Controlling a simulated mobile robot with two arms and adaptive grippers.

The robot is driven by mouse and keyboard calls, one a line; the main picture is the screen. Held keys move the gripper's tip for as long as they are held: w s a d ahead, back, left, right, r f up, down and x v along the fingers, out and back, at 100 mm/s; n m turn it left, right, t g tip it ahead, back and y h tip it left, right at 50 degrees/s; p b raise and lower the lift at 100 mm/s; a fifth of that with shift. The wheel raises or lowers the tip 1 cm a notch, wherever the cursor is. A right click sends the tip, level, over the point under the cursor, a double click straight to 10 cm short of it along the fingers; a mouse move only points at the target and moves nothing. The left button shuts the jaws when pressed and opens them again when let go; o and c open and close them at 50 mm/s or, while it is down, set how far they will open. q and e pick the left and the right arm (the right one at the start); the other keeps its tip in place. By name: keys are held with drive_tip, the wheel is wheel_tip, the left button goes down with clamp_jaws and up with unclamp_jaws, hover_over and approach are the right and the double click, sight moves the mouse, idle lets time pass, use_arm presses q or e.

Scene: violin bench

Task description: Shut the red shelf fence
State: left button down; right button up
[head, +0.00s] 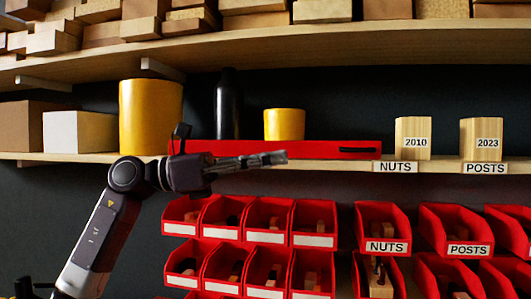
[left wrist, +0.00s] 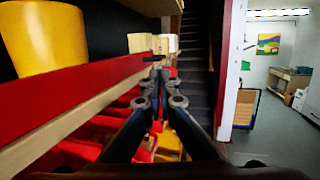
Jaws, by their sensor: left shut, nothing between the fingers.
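The red shelf fence (head: 330,148) is a long red bar along the front of the middle shelf, with a black handle (head: 357,150) near its right end. It stands before the feet of the small yellow tin and the black bottle. In the left wrist view the fence (left wrist: 55,100) runs along the left side towards the fingertips. My left gripper (head: 284,157) is shut and empty, pointing right in front of the fence, left of the handle. Its fingers (left wrist: 160,78) also show in the left wrist view. Contact with the fence cannot be told. My right gripper is out of view.
The middle shelf (head: 440,167) also holds a large yellow tin (head: 150,115), a small yellow tin (head: 284,124), a black bottle (head: 227,105) and wooden blocks marked 2010 (head: 412,140) and 2023 (head: 480,140). Red bins (head: 382,230) hang below. Wood pieces fill the upper shelf (head: 260,48).

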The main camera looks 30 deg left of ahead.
sight(340, 150)
use_arm(q)
drive_tip(key=p+x, duration=0.2)
drive_tip(key=x, duration=0.2)
drive_tip(key=shift+w+d+r, duration=0.1)
drive_tip(key=shift+w+d, duration=0.1)
drive_tip(key=shift+w, duration=0.15)
drive_tip(key=p+x, duration=0.2)
drive_tip(key=x, duration=0.1)
drive_tip(key=shift+w+d, duration=0.25)
drive_tip(key=shift+w, duration=0.1)
drive_tip(key=shift+w+d, duration=0.1)
drive_tip(key=shift+d, duration=0.2)
drive_tip(key=shift+w+d, duration=0.1)
drive_tip(key=shift+d, duration=0.1)
drive_tip(key=shift+w, duration=0.1)
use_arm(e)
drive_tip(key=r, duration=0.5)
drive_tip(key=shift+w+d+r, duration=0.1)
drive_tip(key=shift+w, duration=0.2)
